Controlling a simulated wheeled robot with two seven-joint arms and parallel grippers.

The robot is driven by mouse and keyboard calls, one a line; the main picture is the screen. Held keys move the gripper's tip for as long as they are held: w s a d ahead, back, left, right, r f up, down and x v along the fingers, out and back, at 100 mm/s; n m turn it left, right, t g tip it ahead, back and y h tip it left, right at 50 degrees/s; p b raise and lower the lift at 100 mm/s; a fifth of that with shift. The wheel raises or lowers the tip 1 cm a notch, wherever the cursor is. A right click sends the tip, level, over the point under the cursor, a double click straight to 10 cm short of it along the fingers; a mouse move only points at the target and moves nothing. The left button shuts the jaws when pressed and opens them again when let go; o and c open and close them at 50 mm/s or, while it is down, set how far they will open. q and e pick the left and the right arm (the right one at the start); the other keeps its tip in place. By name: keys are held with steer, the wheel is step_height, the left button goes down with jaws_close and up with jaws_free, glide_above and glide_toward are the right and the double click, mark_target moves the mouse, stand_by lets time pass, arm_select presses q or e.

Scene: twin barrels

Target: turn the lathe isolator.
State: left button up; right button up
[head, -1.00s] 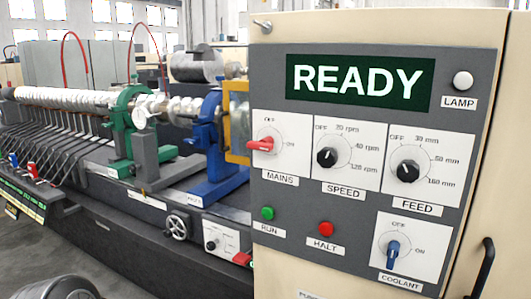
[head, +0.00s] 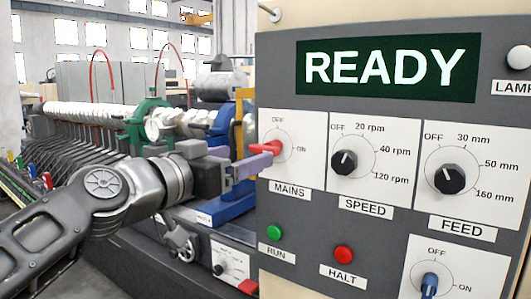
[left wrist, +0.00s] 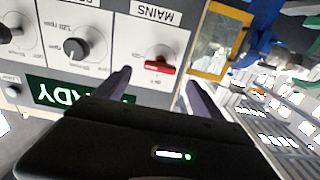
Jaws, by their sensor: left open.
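The red MAINS handle (head: 272,146) is the rotary switch at the left of the grey control panel. It lies level across its dial, with OFF marked above and ON at its right. My left gripper (head: 252,160) is open in front of the panel, just left of and by the handle. In the left wrist view, which is upside down, the red handle (left wrist: 160,68) shows between and beyond the two spread fingers of my left gripper (left wrist: 158,78). I cannot tell whether a finger touches it. My right gripper is out of view.
The panel also bears a SPEED knob (head: 344,162), a FEED knob (head: 449,178), a green RUN button (head: 274,232), a red HALT button (head: 343,254) and a blue COOLANT switch (head: 430,286). The screen (head: 386,68) reads READY. The lathe (head: 145,115) stands behind my left arm.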

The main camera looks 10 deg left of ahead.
mark_target(261, 151)
arm_select(q)
steer(key=shift+w, duration=0.1)
steer(key=p+x, duration=0.2)
steer(key=x, duration=0.5)
steer(key=shift+w+d, duration=0.1)
steer(key=shift+w, duration=0.25)
steer(key=shift+c, duration=0.6)
steer(key=c, duration=1.2)
steer(key=shift+c, duration=0.2)
